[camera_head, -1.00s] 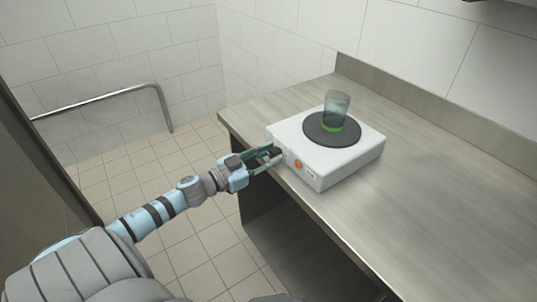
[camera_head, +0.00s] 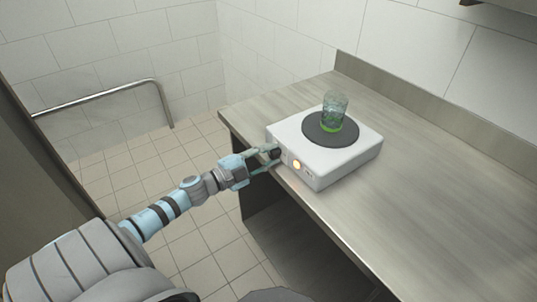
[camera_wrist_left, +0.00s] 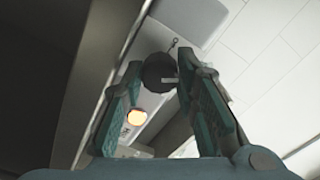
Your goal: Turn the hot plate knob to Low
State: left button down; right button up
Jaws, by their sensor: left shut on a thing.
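The white hot plate (camera_head: 330,172) stands near the far left end of the counter. Its dark round knob (camera_wrist_left: 156,70) is on the front face, with a pale pointer mark facing right in the left wrist view. My left gripper (camera_head: 271,156) is shut on the knob, with one finger on each side; its teal fingers (camera_wrist_left: 160,75) also show in the left wrist view. A round indicator light (camera_head: 297,164) beside the knob glows, and it also shows in the left wrist view (camera_wrist_left: 136,117). The setting labels are too small to read. My right gripper is out of view.
A clear glass (camera_head: 334,110) with a green base stands on the dark round heating disc (camera_head: 318,138). The steel counter (camera_head: 430,200) is bare to the right. A grab rail (camera_head: 100,97) runs along the left wall.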

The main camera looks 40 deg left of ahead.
pick_arm(q)
jog(key=shift+m, duration=1)
jog(key=c, duration=1.2)
grip_release()
jog(key=shift+c, duration=0.2)
jog(key=v, duration=0.8)
